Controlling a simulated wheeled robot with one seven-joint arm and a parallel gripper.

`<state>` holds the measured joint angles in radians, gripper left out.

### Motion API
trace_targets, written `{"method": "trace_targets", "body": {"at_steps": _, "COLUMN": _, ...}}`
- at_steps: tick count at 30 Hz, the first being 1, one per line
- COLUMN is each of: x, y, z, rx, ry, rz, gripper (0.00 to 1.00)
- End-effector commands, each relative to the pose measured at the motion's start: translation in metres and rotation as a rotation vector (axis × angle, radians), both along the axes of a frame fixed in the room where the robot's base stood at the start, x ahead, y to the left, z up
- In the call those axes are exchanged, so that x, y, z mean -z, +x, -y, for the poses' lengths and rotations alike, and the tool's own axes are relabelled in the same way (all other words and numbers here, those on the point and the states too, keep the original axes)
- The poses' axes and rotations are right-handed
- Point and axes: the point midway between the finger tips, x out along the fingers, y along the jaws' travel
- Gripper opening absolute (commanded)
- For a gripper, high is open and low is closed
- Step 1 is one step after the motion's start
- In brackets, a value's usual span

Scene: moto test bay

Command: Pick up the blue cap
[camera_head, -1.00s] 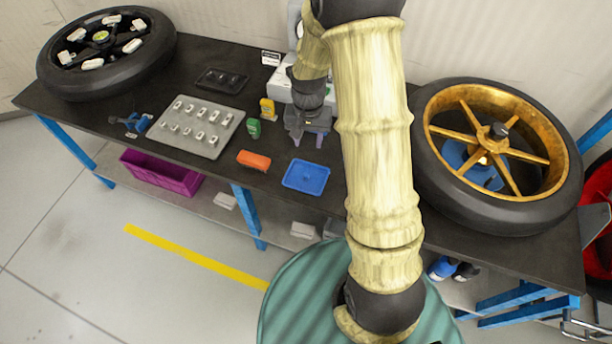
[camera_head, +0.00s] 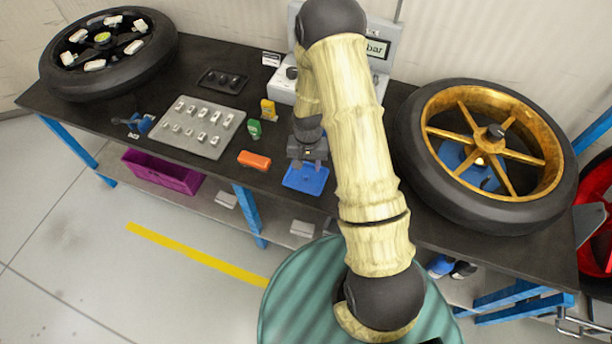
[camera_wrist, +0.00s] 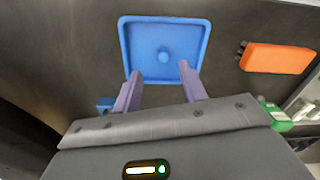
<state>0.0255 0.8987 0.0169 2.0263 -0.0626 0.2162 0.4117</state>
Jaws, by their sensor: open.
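The blue cap (camera_wrist: 164,56) is a small round blue piece in the middle of a shallow square blue tray (camera_wrist: 204,35) in the wrist view. In the head view the tray (camera_head: 300,188) lies near the bench's front edge, and the cap is too small to make out there. My gripper (camera_wrist: 160,70) is open and empty, its two purple fingers apart over the tray's lower edge in the wrist view. The cap shows between and slightly beyond the fingertips. In the head view my gripper (camera_head: 307,167) hangs over the tray's back part and hides some of it.
An orange block (camera_head: 254,160) lies left of the tray. A green bottle (camera_head: 255,130) and a yellow item (camera_head: 268,110) stand behind it. A grey plate (camera_head: 201,127) with several small parts lies further left. A gold-rimmed wheel (camera_head: 548,130) lies at right, a scale (camera_head: 380,50) behind my arm.

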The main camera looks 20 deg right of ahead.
Motion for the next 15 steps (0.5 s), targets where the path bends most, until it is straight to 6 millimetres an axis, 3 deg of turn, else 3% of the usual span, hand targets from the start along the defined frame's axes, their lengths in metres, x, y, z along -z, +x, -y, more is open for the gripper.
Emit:
{"method": "trace_targets", "body": {"at_steps": 8, "x": 0.005, "y": -0.001, "z": -0.001, "rx": -0.001, "ry": 0.0, "rz": -0.003, "gripper": 0.42}}
{"method": "trace_targets", "body": {"at_steps": 15, "x": 0.028, "y": -0.001, "z": -0.006, "rx": -0.001, "ry": 0.0, "rz": -0.004, "gripper": 0.42}}
